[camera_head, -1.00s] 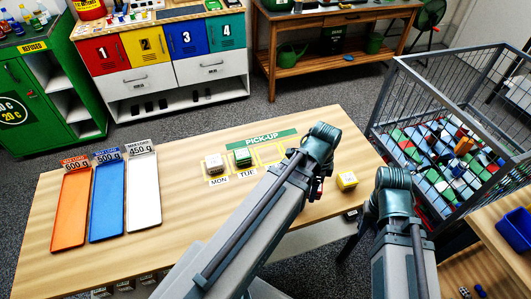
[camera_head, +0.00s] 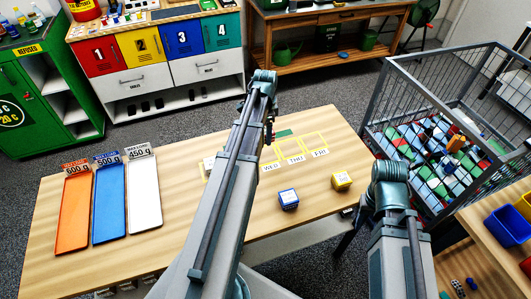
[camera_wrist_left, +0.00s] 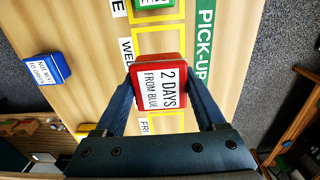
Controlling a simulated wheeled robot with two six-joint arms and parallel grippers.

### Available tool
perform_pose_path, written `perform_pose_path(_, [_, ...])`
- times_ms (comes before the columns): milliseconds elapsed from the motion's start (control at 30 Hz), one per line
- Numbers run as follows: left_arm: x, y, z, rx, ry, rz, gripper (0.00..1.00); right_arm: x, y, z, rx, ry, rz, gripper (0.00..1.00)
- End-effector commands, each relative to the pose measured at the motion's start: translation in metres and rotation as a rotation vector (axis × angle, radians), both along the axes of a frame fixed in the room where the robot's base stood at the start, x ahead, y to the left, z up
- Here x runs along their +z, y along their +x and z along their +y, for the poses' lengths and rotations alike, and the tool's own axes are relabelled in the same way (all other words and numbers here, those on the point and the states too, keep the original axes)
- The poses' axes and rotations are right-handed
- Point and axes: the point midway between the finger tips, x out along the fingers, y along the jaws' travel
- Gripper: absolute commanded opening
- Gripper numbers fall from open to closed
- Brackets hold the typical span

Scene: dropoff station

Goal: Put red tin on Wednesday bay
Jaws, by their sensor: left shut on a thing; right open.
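The red tin (camera_wrist_left: 158,75) is between the fingers of my left gripper (camera_wrist_left: 157,88) in the left wrist view, its label reading "2 DAYS FROM BLUE". The gripper is shut on it. In that view the tin overlaps the yellow bay outlines beside the WED label (camera_wrist_left: 126,50) and covers part of the row; its height above the table is unclear. In the head view the WED label (camera_head: 271,167) shows just right of my left arm, which hides the red tin. My right gripper (camera_head: 345,235) is open and empty, low beside the table's front right edge.
A blue tin (camera_head: 288,199) and a yellow tin (camera_head: 341,181) stand on the table in front of the bays. A white tin (camera_head: 208,166) is left of my arm. A green tin (camera_wrist_left: 155,3) is beyond the WED bay. Coloured trays (camera_head: 109,205) lie at left.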

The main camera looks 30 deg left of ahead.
Motion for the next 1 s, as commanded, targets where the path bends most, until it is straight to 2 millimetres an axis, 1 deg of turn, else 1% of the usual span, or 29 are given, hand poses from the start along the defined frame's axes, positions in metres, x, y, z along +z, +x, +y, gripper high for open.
perform_pose_path(33, [-0.012, 0.000, 0.000, 0.000, 0.000, 0.000, 0.00, -0.012, 0.000, 0.000, 0.000, 0.000, 0.000, 0.50])
perform_pose_path(300, [-0.052, 0.000, -0.001, -0.001, 0.000, 0.000, 0.00, -0.052, 0.000, 0.000, 0.000, 0.000, 0.000, 0.50])
perform_pose_path(400, [-0.057, 0.000, -0.001, -0.001, 0.000, 0.000, 0.00, -0.057, 0.000, 0.000, 0.000, 0.000, 0.000, 0.50])
perform_pose_path(533, [-0.055, 0.000, -0.001, -0.001, 0.000, 0.000, 0.00, -0.055, 0.000, 0.000, 0.000, 0.000, 0.000, 0.50])
perform_pose_path(600, [-0.058, 0.000, -0.001, -0.001, 0.000, 0.000, 0.00, -0.058, 0.000, 0.000, 0.000, 0.000, 0.000, 0.50])
perform_pose_path(667, [-0.063, 0.000, -0.001, -0.001, 0.000, 0.000, 0.00, -0.063, 0.000, 0.000, 0.000, 0.000, 0.000, 0.50])
perform_pose_path(900, [-0.092, 0.000, -0.001, -0.001, 0.000, 0.000, 0.00, -0.092, 0.000, 0.000, 0.000, 0.000, 0.000, 0.50])
perform_pose_path(1000, [-0.095, 0.000, -0.001, -0.001, 0.000, 0.000, 0.00, -0.095, 0.000, 0.000, 0.000, 0.000, 0.000, 0.50])
